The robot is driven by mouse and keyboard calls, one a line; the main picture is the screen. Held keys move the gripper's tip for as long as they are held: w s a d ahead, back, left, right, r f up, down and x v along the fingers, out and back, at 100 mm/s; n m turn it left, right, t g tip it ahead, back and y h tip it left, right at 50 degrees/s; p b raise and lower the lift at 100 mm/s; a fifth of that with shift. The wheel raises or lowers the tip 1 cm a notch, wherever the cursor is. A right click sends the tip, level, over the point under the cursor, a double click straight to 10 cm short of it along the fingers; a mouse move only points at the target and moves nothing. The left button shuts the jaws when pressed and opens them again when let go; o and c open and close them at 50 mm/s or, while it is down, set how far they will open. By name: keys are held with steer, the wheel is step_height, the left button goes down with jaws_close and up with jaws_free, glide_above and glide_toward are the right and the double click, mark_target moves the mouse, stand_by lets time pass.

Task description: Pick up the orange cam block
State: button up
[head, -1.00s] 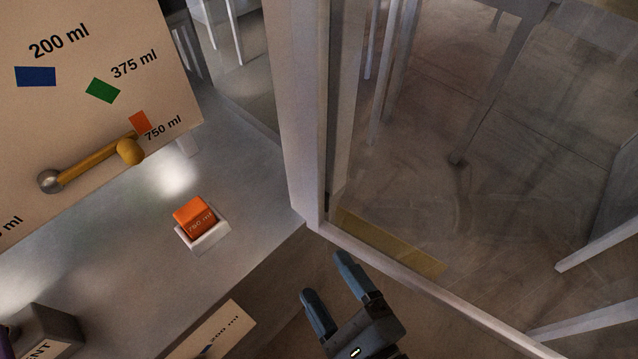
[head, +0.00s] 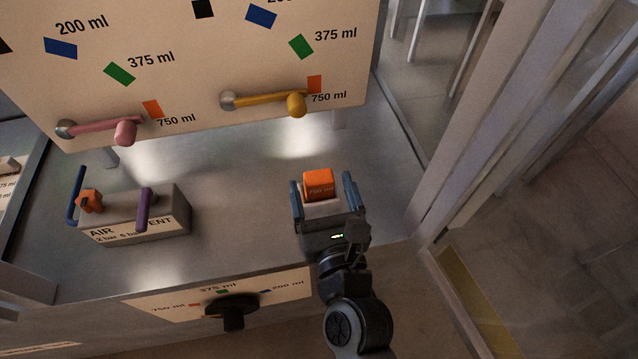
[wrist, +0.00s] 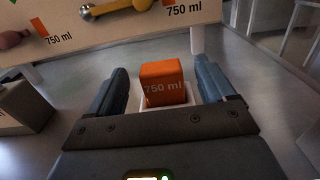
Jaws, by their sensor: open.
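The orange cam block (head: 318,184), marked 750 ml, sits in a small white holder (head: 322,209) on the grey counter. My gripper (head: 322,187) is open, with one blue-grey finger on each side of the block. In the wrist view the block (wrist: 163,84) stands between the two fingers (wrist: 163,90), with a visible gap on both sides. The white holder (wrist: 181,108) shows below it, partly hidden by the gripper body.
A panel (head: 200,60) with a yellow lever (head: 262,101) and a pink lever (head: 97,128) stands behind. An AIR/VENT box (head: 140,215) is at left. A black knob (head: 232,308) juts from the counter front. A glass partition frame (head: 475,130) is at right.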

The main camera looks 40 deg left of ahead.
steer(key=shift+x, duration=0.8)
steer(key=c, duration=1.1)
steer(key=shift+r, duration=0.1)
